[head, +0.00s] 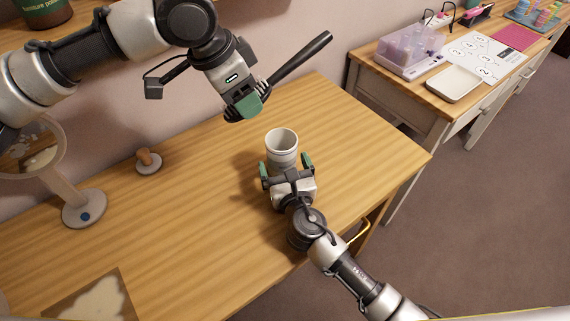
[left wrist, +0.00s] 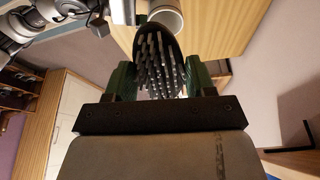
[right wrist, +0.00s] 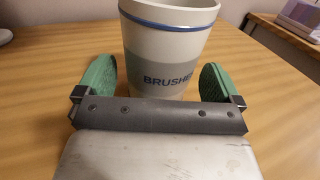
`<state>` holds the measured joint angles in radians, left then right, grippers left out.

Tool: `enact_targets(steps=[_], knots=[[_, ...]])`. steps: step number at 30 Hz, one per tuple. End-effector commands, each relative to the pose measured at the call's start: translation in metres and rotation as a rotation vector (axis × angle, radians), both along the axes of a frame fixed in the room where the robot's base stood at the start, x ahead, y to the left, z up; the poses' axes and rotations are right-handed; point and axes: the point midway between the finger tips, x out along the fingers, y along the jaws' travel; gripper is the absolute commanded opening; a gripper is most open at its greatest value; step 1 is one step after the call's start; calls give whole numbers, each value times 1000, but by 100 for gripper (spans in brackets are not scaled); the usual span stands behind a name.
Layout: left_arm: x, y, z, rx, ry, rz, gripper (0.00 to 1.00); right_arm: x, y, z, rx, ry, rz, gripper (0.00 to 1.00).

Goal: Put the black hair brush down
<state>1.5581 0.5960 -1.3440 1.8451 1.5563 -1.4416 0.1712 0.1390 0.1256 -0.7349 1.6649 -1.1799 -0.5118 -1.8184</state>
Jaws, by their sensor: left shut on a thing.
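The black hair brush (head: 300,58) is in my left gripper (head: 250,106), above the back of the wooden table, its handle pointing up and to the right. In the left wrist view the bristled head of the brush (left wrist: 158,65) shows between the green fingers. A white cup with a blue band (head: 282,146) stands upright on the table. The lettering "BRUSHE" shows on the cup in the right wrist view (right wrist: 168,50). My right gripper (head: 286,165) is open, low at the front of the cup, with a finger on either side. I cannot tell whether it touches the cup.
A round mirror on a stand (head: 84,210) and a wooden peg on a white base (head: 149,162) stand at the left of the table (head: 200,220). A second desk (head: 400,95) at the right holds a purple-lidded box, a white tray (head: 454,84) and a numbered sheet. The table's middle is clear.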

Motion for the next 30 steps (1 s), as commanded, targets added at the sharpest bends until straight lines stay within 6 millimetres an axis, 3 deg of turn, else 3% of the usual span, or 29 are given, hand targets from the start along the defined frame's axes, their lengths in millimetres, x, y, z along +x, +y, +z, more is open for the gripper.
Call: enact_targets(steps=[1, 10, 23, 30], knots=[[0, 0, 0, 0, 0, 0, 31, 0, 0, 0, 0, 0, 0, 88], [0, 0, 0, 0, 0, 0, 31, 0, 0, 0, 0, 0, 0, 43], [0, 2, -2, 0, 1, -17, 30, 0, 0, 0, -1, 0, 0, 43], [-3, 24, -28, -3, 7, -251, 30, 0, 0, 0, -1, 0, 0, 43]])
